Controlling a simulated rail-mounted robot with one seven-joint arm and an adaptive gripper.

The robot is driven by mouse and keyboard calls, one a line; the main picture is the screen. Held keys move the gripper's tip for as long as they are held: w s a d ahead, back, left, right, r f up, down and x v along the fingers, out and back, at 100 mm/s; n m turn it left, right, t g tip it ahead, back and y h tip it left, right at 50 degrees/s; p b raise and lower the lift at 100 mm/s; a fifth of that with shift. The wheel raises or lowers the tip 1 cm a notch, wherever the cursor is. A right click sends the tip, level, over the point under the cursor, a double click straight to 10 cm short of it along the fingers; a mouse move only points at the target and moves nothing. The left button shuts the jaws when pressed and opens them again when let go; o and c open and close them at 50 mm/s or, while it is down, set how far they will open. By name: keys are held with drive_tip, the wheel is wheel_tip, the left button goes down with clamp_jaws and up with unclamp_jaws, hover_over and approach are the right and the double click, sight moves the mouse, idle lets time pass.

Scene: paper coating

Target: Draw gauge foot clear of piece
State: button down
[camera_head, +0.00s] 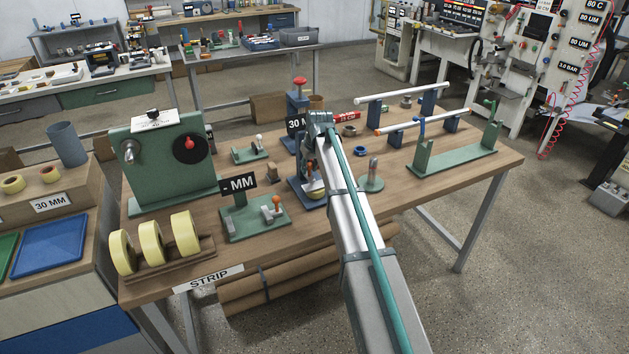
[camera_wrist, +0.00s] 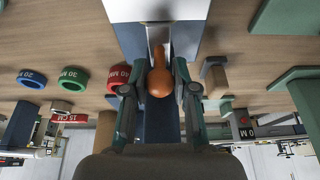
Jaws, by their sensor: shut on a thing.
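My gripper (camera_wrist: 160,88) is shut on an orange rounded knob (camera_wrist: 160,82), one finger on each side, in the wrist view. In the head view my gripper (camera_head: 311,178) points down over a blue base (camera_head: 311,201) near the table's middle, and my arm covers part of this. The gauge's foot and the piece cannot be clearly made out, nor whether they touch.
To the left, a green stand (camera_head: 254,222) with an orange-knobbed lever bears an MM sign (camera_head: 239,183). A blue post with a red knob (camera_head: 299,82) stands behind. A green disc stand (camera_head: 371,184) is close on the right. Coloured rings (camera_wrist: 74,78) lie left in the wrist view.

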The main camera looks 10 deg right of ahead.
sight(309, 163)
drive_tip(key=shift+r+p, duration=2.3)
drive_tip(key=shift+r, duration=2.05)
drive_tip(key=c, duration=0.9)
unclamp_jaws()
drive_tip(key=shift+r, duration=0.1)
